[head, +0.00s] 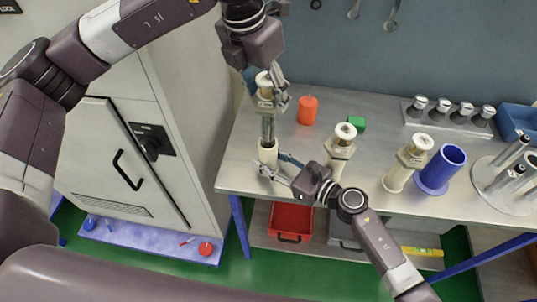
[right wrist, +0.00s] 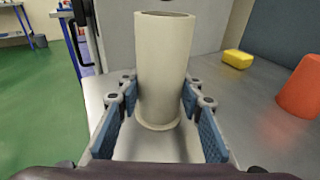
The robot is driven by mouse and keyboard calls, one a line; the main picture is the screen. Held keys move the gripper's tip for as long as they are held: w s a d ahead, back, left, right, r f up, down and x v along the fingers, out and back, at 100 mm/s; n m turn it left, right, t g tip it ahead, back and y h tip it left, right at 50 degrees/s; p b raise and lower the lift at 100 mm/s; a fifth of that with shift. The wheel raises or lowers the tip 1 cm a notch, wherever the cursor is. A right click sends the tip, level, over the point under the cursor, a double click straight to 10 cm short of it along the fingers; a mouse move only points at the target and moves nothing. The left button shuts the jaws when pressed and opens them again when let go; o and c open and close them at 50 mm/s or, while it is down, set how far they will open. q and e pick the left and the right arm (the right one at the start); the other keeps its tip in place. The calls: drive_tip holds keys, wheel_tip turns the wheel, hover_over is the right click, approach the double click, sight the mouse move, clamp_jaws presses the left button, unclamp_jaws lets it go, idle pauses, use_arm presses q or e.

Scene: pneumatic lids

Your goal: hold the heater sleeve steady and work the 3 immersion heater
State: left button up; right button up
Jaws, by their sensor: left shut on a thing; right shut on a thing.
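A cream heater sleeve (head: 268,152) stands upright near the bench's left end; in the right wrist view it (right wrist: 162,70) is between the blue finger pads. My right gripper (head: 272,172) is shut on this sleeve. My left gripper (head: 278,95) is shut on the cream head of an immersion heater (head: 268,128), whose grey rods hang down above the sleeve.
An orange-red cylinder (head: 307,110) and a green block (head: 356,124) stand behind the sleeves. A blue cup (head: 442,168), a round metal rack (head: 505,185) and a row of metal-capped pieces (head: 447,117) are at the right. A yellow block (right wrist: 238,59) shows in the right wrist view.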

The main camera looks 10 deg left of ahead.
sight(267, 78)
use_arm(q)
drive_tip(key=shift+r, duration=0.3)
use_arm(e)
drive_tip(key=shift+s+d+f, duration=0.1)
drive_tip(key=shift+f, duration=0.3)
use_arm(q)
drive_tip(key=shift+w+d+v, duration=0.1)
drive_tip(key=shift+w+v, duration=0.05)
drive_tip(key=shift+v, duration=0.65)
drive_tip(key=shift+w+d+v, duration=0.1)
drive_tip(key=shift+w+v, duration=0.05)
drive_tip(key=shift+v, duration=0.6)
drive_tip(key=shift+w+d+v, duration=0.1)
drive_tip(key=shift+w+v, duration=0.1)
drive_tip(key=shift+v, duration=0.6)
drive_tip(key=shift+r, duration=0.1)
use_arm(e)
drive_tip(key=o, duration=0.7)
use_arm(q)
drive_tip(key=shift+w, duration=0.15)
use_arm(e)
drive_tip(key=o, duration=0.4)
drive_tip(key=shift+r, duration=0.2)
drive_tip(key=shift+o, duration=0.2)
drive_tip(key=v, duration=1.1)
drive_tip(key=shift+s+d+r, duration=0.1)
drive_tip(key=shift+d+r, duration=0.05)
drive_tip(key=shift+d, duration=0.2)
